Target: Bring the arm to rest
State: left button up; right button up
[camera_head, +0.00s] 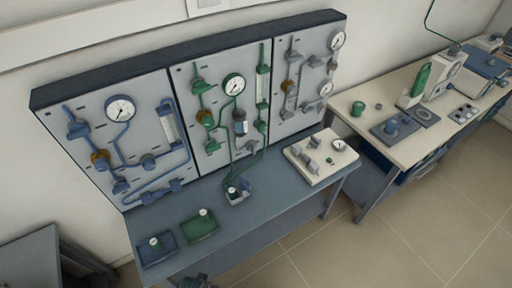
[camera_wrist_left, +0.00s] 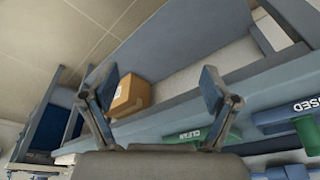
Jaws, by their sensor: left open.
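In the left wrist view my left gripper (camera_wrist_left: 156,88) is open, its two fingers wide apart with nothing between the tips. A cardboard box (camera_wrist_left: 131,96) shows beyond the fingers, apparently lower down and not held. The bench edge and the green tray (camera_wrist_left: 215,128) marked CLEAN lie close by at the right of that view. In the head view only a small dark part, likely of my left arm, shows at the bottom edge, below the bench front. My right gripper is in neither view.
The blue-grey bench (camera_head: 262,205) carries a green tray (camera_head: 200,226), a blue tray (camera_head: 157,249) and a white board with fittings (camera_head: 320,156). Gauge panels (camera_head: 215,100) stand behind it. A second table (camera_head: 400,150) with equipment is at right. Floor (camera_head: 390,235) in front is clear.

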pick_arm(q)
jog(key=s+f+g, duration=0.1)
jog(key=s+f, duration=0.2)
jog(key=f, duration=0.6)
jog(key=s+f, duration=0.3)
jog(key=f, duration=0.6)
jog(key=s+a+f+g, duration=0.1)
jog(key=s+a+f, duration=0.2)
jog(key=s+f, duration=0.8)
jog(key=s, duration=0.4)
jog(key=shift+a, duration=0.2)
